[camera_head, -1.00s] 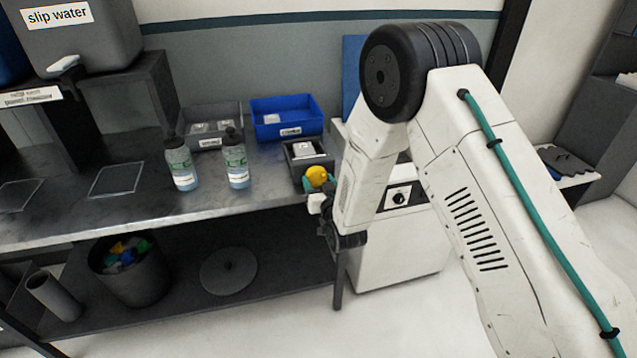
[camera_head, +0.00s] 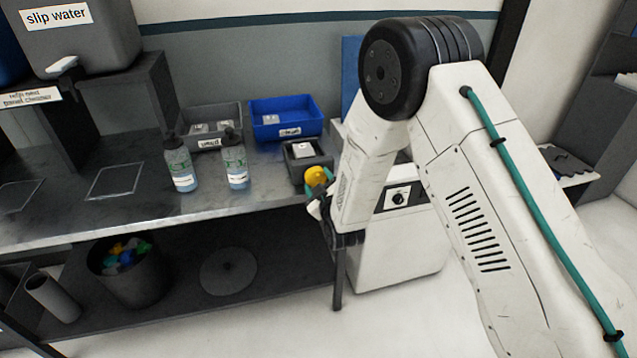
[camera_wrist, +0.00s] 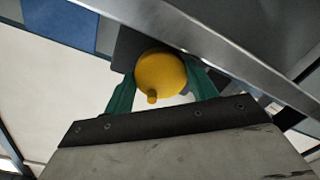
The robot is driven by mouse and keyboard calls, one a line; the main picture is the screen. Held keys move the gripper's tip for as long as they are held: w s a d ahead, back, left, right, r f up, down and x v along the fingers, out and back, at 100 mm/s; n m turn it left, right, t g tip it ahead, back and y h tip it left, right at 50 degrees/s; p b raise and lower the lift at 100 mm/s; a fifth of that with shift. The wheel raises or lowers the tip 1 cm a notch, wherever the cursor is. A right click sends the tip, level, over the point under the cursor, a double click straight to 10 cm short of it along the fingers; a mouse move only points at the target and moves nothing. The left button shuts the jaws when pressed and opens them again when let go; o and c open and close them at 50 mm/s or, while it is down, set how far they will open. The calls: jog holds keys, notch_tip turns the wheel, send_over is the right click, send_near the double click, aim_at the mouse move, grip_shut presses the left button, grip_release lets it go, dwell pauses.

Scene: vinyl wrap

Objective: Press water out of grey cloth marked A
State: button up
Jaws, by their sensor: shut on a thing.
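My gripper (camera_wrist: 160,90) has green fingers shut on a yellow round thing (camera_wrist: 160,72) with a small stub on it. The head view shows the yellow thing (camera_head: 316,176) at the bench's front edge, just in front of a small dark grey bin (camera_head: 296,170). A small grey piece with a white label (camera_head: 303,151) lies in that bin. Similar pale-labelled grey pieces (camera_head: 210,127) lie in a wider grey bin behind. Any of these may be the grey cloth; I cannot read a letter A on them.
A blue bin (camera_head: 290,108) stands behind. A white cabinet (camera_head: 400,250) with a dial stands at the bench's right end. The bench's metal edge (camera_wrist: 215,62) passes close above my fingers in the wrist view.

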jog(key=shift+n, duration=0.3)
jog(key=o, duration=1)
